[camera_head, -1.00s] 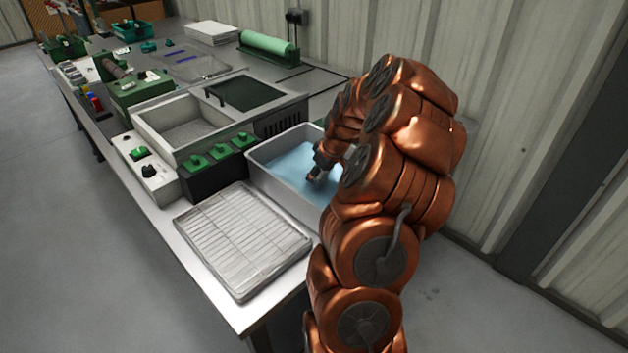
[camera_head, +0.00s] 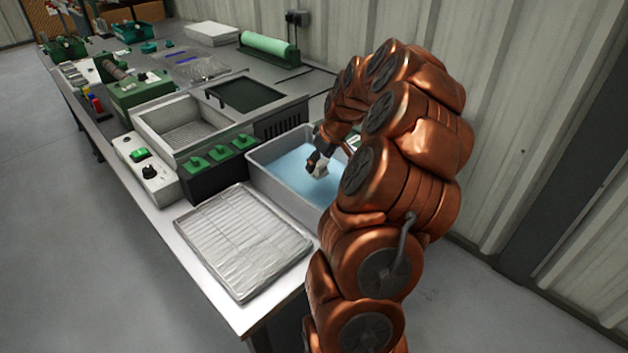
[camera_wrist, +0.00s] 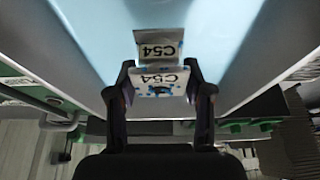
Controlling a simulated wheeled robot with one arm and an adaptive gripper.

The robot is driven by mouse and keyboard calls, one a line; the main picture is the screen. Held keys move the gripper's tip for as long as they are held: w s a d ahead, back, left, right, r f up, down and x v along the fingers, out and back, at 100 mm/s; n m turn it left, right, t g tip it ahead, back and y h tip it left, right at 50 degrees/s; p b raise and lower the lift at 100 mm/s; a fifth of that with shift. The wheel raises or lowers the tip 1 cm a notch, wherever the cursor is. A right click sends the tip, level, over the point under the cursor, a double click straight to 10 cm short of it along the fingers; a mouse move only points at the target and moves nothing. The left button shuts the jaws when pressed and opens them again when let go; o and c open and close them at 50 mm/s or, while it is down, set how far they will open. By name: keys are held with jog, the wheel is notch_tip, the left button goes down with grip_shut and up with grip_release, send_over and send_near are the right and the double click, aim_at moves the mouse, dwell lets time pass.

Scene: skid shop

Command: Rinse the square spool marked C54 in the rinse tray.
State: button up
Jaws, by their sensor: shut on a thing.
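In the head view the spool (camera_head: 320,170) shows as a small pale block at the fingertips of my gripper (camera_head: 314,165). The rinse tray (camera_head: 262,178) is a grey tub holding light blue liquid. The gripper and spool are over the tray's inside. I cannot tell whether the spool touches the liquid.
A wire rack on a flat tray (camera_head: 243,240) lies at the table's near end. A black block with green knobs (camera_head: 218,165) stands left of the rinse tray. A grey basin (camera_head: 185,130) is behind it. A corrugated wall is close on the right.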

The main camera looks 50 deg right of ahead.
jog(key=shift+r+p, duration=0.35)
jog(key=shift+r, duration=2.8)
jog(key=shift+r, duration=2)
